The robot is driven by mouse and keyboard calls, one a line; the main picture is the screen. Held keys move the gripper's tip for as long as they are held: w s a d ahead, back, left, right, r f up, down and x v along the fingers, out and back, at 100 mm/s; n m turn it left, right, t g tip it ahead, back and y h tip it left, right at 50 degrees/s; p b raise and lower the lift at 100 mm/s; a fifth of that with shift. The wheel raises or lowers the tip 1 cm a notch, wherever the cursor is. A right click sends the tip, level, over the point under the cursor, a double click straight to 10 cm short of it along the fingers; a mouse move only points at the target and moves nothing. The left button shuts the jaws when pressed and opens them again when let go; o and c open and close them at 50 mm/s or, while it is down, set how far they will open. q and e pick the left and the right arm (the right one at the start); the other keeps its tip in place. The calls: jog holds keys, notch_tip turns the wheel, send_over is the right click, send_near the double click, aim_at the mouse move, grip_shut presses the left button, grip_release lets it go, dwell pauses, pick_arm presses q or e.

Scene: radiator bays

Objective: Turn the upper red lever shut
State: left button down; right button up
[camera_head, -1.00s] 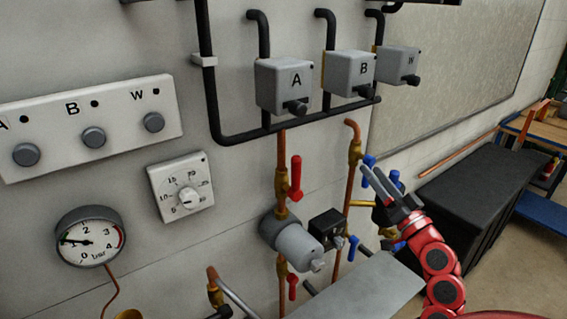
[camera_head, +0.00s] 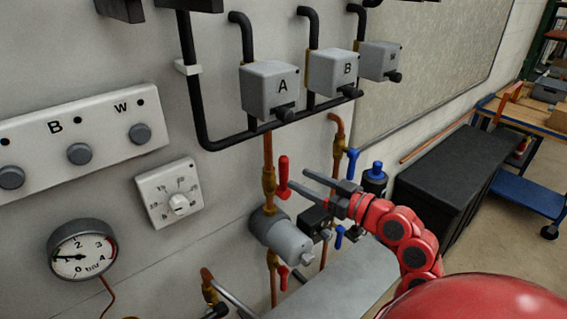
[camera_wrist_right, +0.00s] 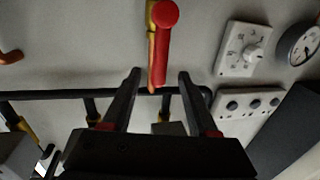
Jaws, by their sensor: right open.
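The upper red lever (camera_head: 283,178) sits on a brass valve (camera_head: 269,183) in the vertical copper pipe under box A. It points along the pipe. My right gripper (camera_head: 298,178) reaches in from the right with its fingers open, tips just beside the lever. In the right wrist view the red lever (camera_wrist_right: 162,50) stands ahead of the gap between the open fingertips (camera_wrist_right: 160,74), with no finger seen closed on it. A lower red lever (camera_head: 283,277) is on the same pipe, below the grey cylinder. My left gripper is out of view.
Box A (camera_head: 270,90) and a black pipe (camera_head: 245,140) are above the lever. The grey cylinder (camera_head: 283,240) is just below. A blue lever (camera_head: 352,163) is to the right, behind my gripper. A pressure gauge (camera_head: 82,252) and dial (camera_head: 169,195) are left.

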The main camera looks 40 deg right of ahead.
aim_at(287, 172)
jog(key=p+x, duration=0.2)
jog(key=x, duration=0.3)
jog(key=shift+w+a+r, duration=0.15)
jog(key=shift+w, duration=0.65)
grip_shut()
dwell(0.7)
